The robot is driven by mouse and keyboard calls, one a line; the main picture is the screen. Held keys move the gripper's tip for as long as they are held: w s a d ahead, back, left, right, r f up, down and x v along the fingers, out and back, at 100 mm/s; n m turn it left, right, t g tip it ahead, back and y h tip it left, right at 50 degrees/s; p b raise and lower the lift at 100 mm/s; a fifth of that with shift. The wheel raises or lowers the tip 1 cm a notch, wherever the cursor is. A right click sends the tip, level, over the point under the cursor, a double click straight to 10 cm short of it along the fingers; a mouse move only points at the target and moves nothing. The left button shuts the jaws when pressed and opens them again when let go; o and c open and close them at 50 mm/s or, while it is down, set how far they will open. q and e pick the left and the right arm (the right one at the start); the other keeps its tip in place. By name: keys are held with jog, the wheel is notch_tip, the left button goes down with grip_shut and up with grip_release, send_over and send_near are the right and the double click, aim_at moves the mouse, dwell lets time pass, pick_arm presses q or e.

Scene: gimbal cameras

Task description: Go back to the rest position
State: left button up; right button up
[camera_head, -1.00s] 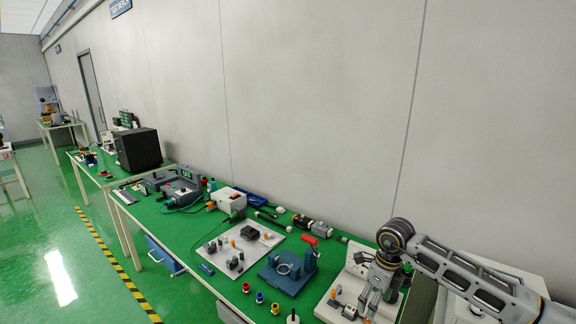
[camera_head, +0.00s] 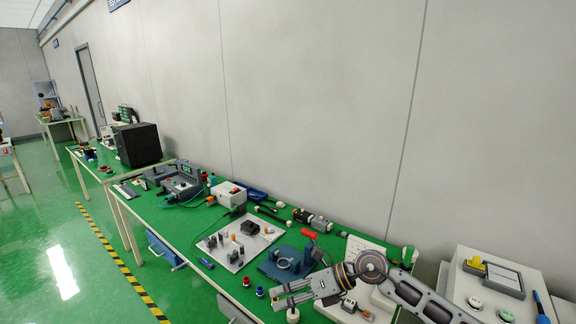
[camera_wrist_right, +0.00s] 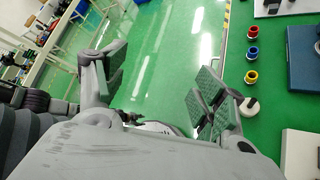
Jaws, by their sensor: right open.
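A white round piece (camera_wrist_right: 249,107) lies beside the right-hand finger on the bench. My left gripper is not in view.
A white box with buttons (camera_head: 530,310) stands right. Floor left of the bench is clear.

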jog(key=a+r+m+t+y, duration=0.4)
jog(key=a+r+m+y, duration=0.15)
jog(key=r, duration=0.55)
jog(key=w+d+r+m+t+h, duration=0.1)
jog(key=w+d+r+m+t, duration=0.15)
jog(key=m+t, duration=0.35)
jog(key=w+d+r+m+t+h, duration=0.1)
jog(key=w+d+r+m+t, duration=0.1)
jog(key=d+m+t, duration=0.3)
jog(key=s+d+f+m+h, duration=0.1)
jog(key=d+f+m+h, duration=1.55)
jog(key=m, duration=0.35)
jog(key=s+d+f+m+g+y, duration=0.1)
jog(key=s+d+f+m+g, duration=0.15)
jog(key=s+f+g, duration=0.65)
jog(key=s+d+f+m+g, duration=0.1)
jog(key=s+f+m+g, duration=0.35)
jog(key=s, duration=0.85)
notch_tip(320, 180, down, 35)
jog(key=s+n, duration=0.2)
jog(key=s, duration=0.1)
jog(key=s+d+f, duration=0.2)
jog(key=s+f, duration=0.8)
jog(key=s, duration=0.1)
jog(key=s+d+f+g, duration=0.1)
jog(key=s+d+f, duration=0.1)
jog(key=s+f, duration=0.7)
jog(key=shift+s+d+f, duration=0.25)
jog(key=shift+s+f, duration=0.15)
jog(key=shift+s, duration=0.55)
